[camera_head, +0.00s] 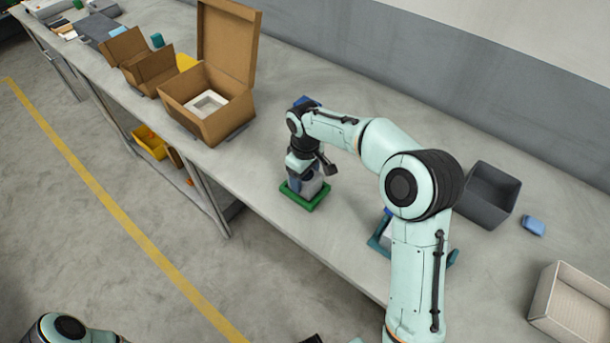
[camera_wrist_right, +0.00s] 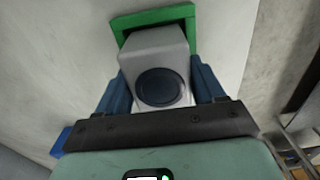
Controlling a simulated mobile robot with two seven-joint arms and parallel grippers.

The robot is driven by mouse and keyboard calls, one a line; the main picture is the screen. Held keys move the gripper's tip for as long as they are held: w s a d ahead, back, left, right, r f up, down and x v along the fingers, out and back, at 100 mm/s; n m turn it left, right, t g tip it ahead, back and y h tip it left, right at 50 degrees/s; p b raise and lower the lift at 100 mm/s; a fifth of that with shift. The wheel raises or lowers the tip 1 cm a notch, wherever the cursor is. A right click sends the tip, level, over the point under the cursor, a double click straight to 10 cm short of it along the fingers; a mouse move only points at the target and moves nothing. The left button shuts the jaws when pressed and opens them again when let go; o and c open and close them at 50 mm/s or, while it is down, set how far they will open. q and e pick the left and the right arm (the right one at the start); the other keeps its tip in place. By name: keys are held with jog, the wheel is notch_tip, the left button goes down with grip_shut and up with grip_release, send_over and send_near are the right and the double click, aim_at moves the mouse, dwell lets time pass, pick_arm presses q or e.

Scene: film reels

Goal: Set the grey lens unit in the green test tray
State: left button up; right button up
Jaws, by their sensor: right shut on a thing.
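The green test tray (camera_head: 306,199) lies on the grey bench near its front edge. The grey lens unit (camera_head: 311,187) is at the tray, under my right gripper (camera_head: 306,182). In the right wrist view the lens unit (camera_wrist_right: 158,66) is a pale grey block with a dark round lens, and the blue fingers of my right gripper (camera_wrist_right: 160,88) are shut on its two sides. The green tray (camera_wrist_right: 124,26) shows around its far end. I cannot tell whether the unit rests on the tray floor. My left gripper is not in view.
An open cardboard box (camera_head: 215,119) with a white insert stands left of the tray. A dark grey bin (camera_head: 487,196), a blue block (camera_head: 533,226) and a beige box (camera_head: 570,304) are on the right. A teal object (camera_head: 378,240) is partly hidden by my arm.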

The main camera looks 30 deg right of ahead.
jog(key=shift+r, duration=0.1)
jog(key=o, duration=1.5)
jog(key=shift+f, duration=0.2)
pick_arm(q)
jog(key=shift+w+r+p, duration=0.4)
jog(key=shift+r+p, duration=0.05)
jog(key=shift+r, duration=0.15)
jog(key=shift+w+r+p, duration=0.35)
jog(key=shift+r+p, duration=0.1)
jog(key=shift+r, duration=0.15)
pick_arm(e)
notch_tip(320, 180, up, 12)
jog(key=shift+r, duration=0.2)
